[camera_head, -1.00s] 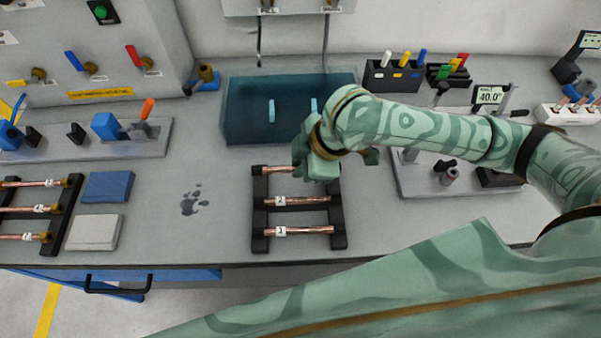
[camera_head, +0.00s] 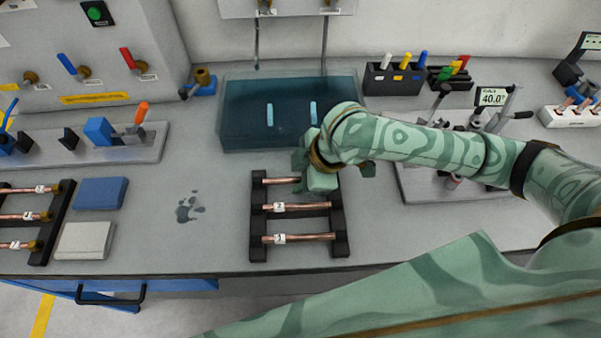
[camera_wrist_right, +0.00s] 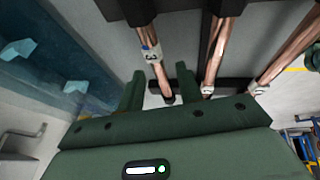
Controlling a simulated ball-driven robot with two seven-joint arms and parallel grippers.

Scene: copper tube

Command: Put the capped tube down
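A copper tube (camera_head: 284,180) labelled 3 lies across the back of the black middle rack (camera_head: 257,227). Its right part is hidden under my right gripper (camera_head: 322,178). In the right wrist view, this tube (camera_wrist_right: 157,74) runs between the two fingers of my right gripper (camera_wrist_right: 161,82). There is a gap on both sides of the tube, so the fingers are open around it. I cannot make out a cap on it. Two more labelled copper tubes lie in front, the middle one (camera_head: 305,207) and the front one (camera_head: 308,238). My left gripper is out of view.
A blue water tank (camera_head: 235,142) stands behind the rack. Another rack (camera_head: 50,237) with brass-capped tubes is at left, beside a blue pad (camera_head: 101,193) and a grey pad (camera_head: 85,241). A metal fixture (camera_head: 425,187) stands at right.

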